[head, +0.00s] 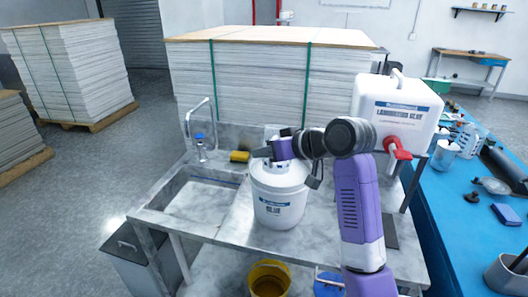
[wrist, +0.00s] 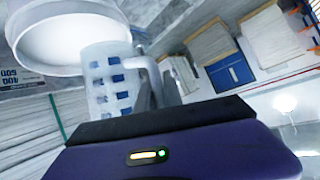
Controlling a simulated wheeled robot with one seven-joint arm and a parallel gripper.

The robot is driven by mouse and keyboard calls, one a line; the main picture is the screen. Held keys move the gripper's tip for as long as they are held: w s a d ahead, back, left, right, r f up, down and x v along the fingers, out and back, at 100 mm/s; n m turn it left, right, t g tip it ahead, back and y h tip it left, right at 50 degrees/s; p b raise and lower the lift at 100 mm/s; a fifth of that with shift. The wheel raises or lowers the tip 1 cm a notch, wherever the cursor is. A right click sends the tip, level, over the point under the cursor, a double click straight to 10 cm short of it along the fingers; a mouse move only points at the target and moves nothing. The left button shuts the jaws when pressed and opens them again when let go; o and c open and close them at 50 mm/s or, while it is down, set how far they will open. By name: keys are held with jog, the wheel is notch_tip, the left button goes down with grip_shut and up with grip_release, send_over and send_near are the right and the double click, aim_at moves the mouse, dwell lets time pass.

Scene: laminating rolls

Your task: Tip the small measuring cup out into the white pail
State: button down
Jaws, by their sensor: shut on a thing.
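The white pail (head: 280,205), labelled GLUE, stands on the grey marble bench beside the sink. My gripper (head: 268,151) is above the pail's mouth. In the wrist view it (wrist: 160,115) is shut on the small measuring cup (wrist: 108,82), a translucent cup with blue marks, near its handle (wrist: 154,78). The wrist view is turned over, with the pail's round white opening (wrist: 70,40) right by the cup. The cup looks tipped over the pail. In the head view my gripper mostly hides the cup, and its contents cannot be seen.
A large white glue container (head: 398,108) with a red tap (head: 397,148) stands right of the pail. A yellow sponge (head: 239,157) lies by the sink (head: 200,195) and faucet (head: 200,125). A blue table (head: 450,215) with cups and tools is at right. A yellow bucket (head: 268,278) stands below.

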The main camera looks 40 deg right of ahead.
notch_tip(320, 180, up, 6)
jog(key=p, duration=0.5)
dwell(0.4)
